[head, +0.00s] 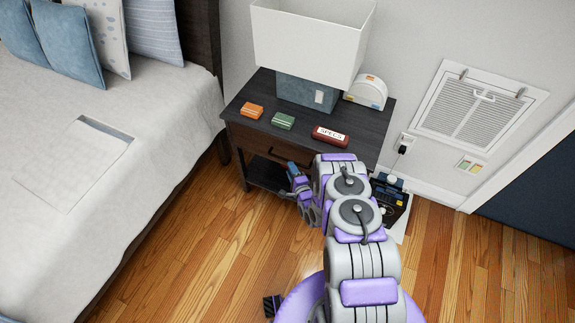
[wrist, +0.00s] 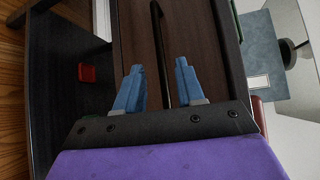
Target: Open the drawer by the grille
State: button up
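The dark wooden nightstand (head: 246,108) stands between the bed and the wall grille (head: 475,110). Its brown drawer (head: 262,143) looks shut under the top; my arm hides its right part. The drawer front (wrist: 137,35) also fills the middle of the wrist view, with a thin dark bar handle (wrist: 158,35) running along it. My gripper (head: 293,172) is in front of the drawer. In the wrist view my gripper (wrist: 160,74) is open, its blue fingers on either side of the handle's line. I cannot tell whether they touch the handle.
A red item (wrist: 87,73) lies on the lower shelf. The bed (head: 70,170) bounds the left.

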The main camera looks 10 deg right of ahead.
jog(key=shift+b+x, duration=0.55)
jog(key=shift+x, duration=2.05)
jog(key=shift+c, duration=0.3)
grip_shut()
jog(key=shift+s, duration=0.1)
